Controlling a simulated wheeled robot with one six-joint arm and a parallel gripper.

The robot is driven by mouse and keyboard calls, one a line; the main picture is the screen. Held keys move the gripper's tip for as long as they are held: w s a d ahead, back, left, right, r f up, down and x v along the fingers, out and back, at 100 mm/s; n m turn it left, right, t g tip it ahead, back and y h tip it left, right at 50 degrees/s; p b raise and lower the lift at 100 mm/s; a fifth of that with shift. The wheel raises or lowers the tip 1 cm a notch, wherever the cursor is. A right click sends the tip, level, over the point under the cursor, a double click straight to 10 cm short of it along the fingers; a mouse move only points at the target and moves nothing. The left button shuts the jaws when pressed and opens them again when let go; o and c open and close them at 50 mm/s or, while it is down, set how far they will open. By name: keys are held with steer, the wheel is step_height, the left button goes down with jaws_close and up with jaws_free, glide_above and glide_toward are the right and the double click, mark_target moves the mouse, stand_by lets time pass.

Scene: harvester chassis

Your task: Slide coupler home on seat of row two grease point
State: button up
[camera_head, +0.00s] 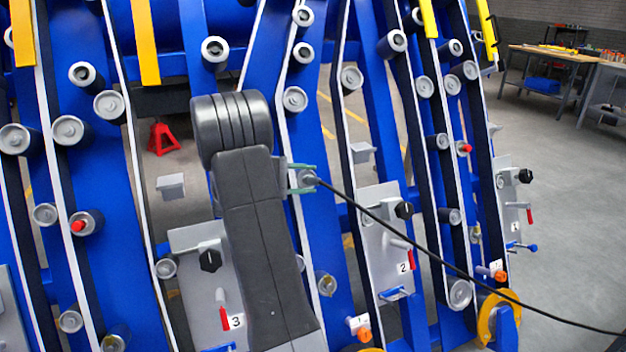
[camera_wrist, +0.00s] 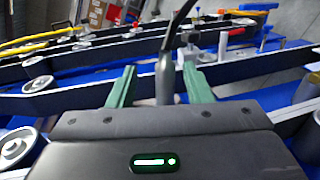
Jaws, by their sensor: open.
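My gripper (camera_head: 303,178) has green fingers, which stand apart on both sides of the grey coupler (camera_head: 309,178). A black hose (camera_head: 380,218) runs from the coupler down to the right. In the wrist view the coupler (camera_wrist: 165,78) stands upright between the spread fingers, with gaps on both sides. Whether it rests on a seat is hidden. The row two plate (camera_head: 376,262), marked 2, is right of and below my gripper. It carries a black knob (camera_head: 404,210), a red handle (camera_head: 409,259) and a blue lever (camera_head: 397,293). I cannot make out the grease point's seat.
Blue chassis bars with grey rollers surround my arm closely. Plate 3 (camera_head: 185,238) is at lower left and plate 1 (camera_head: 508,190) at right. The hose crosses in front of plate 2. A red stand (camera_head: 163,138) and a workbench (camera_head: 556,54) are behind. Open floor lies at right.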

steer(key=v, duration=1.1)
steer(key=shift+a, duration=0.25)
steer(key=shift+s+r, duration=0.1)
steer(key=x, duration=1.4)
steer(key=shift+s+r, duration=0.15)
steer(key=shift+s, duration=0.1)
